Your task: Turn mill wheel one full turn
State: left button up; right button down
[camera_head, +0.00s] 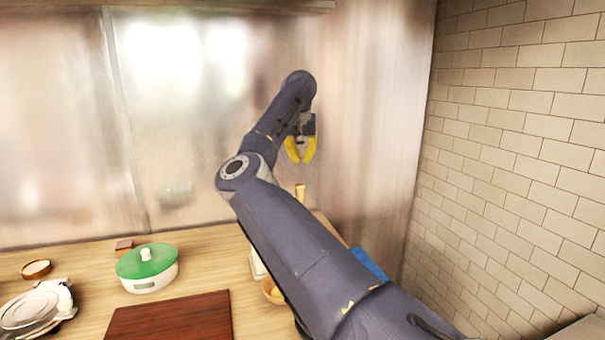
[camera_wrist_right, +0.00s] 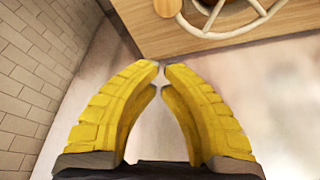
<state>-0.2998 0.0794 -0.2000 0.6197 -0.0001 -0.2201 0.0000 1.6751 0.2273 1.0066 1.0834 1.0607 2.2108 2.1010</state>
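The mill wheel (camera_wrist_right: 262,22), a pale spoked ring, shows in part at the top right of the right wrist view. A round wooden knob (camera_wrist_right: 167,7) sits by its rim, above a wooden surface (camera_wrist_right: 150,36). My right gripper (camera_wrist_right: 161,66) has yellow fingers whose tips nearly meet, with nothing between them. It is apart from the wheel. In the head view the right gripper (camera_head: 300,161) hangs fingers down above the counter's back right corner. A small wooden upright piece (camera_head: 300,190) shows below it; my right arm hides most of that area, including the wheel. My left gripper is out of view.
On the counter (camera_head: 215,262) stand a white pot with green lid (camera_head: 147,262), a dark red board (camera_head: 172,318), stacked plates (camera_head: 35,308) and a small bowl (camera_head: 36,268). A wooden bowl (camera_head: 271,291) and blue item (camera_head: 368,264) flank my arm. A tiled wall (camera_head: 510,150) bounds the right.

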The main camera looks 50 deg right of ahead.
jog(key=x, duration=1)
jog(key=shift+s+a+r, duration=0.1)
jog(key=shift+s+a, duration=0.45)
jog(key=shift+a, duration=0.3)
jog(key=shift+s+a+r, duration=0.15)
jog(key=shift+s+a, duration=0.4)
jog(key=shift+a, duration=0.25)
jog(key=shift+s, duration=0.1)
